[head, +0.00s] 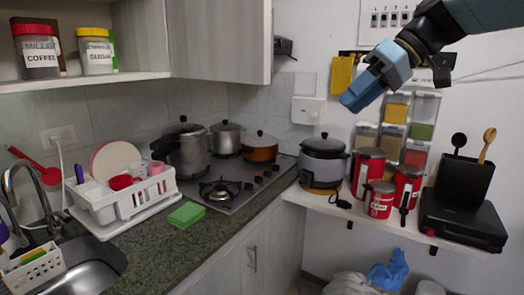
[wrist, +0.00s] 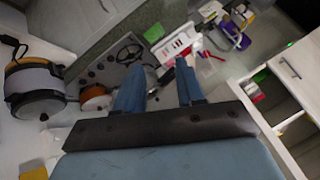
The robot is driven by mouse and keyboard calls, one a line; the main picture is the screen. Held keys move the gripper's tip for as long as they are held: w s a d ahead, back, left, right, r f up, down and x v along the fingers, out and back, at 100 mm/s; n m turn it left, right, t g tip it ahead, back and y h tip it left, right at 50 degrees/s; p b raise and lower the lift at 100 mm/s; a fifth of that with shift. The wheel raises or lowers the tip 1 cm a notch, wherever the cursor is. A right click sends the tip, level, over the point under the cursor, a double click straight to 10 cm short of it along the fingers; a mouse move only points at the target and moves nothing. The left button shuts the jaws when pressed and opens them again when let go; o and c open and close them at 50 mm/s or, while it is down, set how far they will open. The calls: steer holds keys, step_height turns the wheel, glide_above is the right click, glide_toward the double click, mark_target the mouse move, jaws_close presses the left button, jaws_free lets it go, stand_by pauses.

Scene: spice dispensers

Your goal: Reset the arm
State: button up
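My gripper (head: 358,95) is raised at the upper right of the head view, its blue fingers pointing down and to the left. In the wrist view its two fingers (wrist: 160,68) stand apart with nothing held between them. The spice dispensers (head: 396,113) are clear containers with coloured contents on the wall, below and to the right of the fingertips. My gripper appears clear of them, though the depth gap is hard to judge.
A rice cooker (head: 323,165), red canisters (head: 368,171) and a black appliance (head: 462,219) stand on the white shelf. Left are the stove (head: 226,187) with pots, a dish rack (head: 125,202), a green sponge (head: 186,215) and a sink (head: 88,277). An upper cabinet (head: 222,38) juts out.

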steer(key=s+d+f+m+t+h, duration=0.1)
steer(key=s+f+m+h, duration=0.3)
steer(key=f, duration=0.4)
steer(key=s+d+f+m+t+h, duration=0.2)
steer(key=s+f, duration=0.4)
steer(key=f, duration=0.3)
steer(key=shift+s+d+f+m+t+h, duration=0.15)
steer(key=shift+d+f+m+t+h, duration=0.15)
steer(key=shift+d+m+h, duration=0.75)
steer(key=shift+a, duration=0.1)
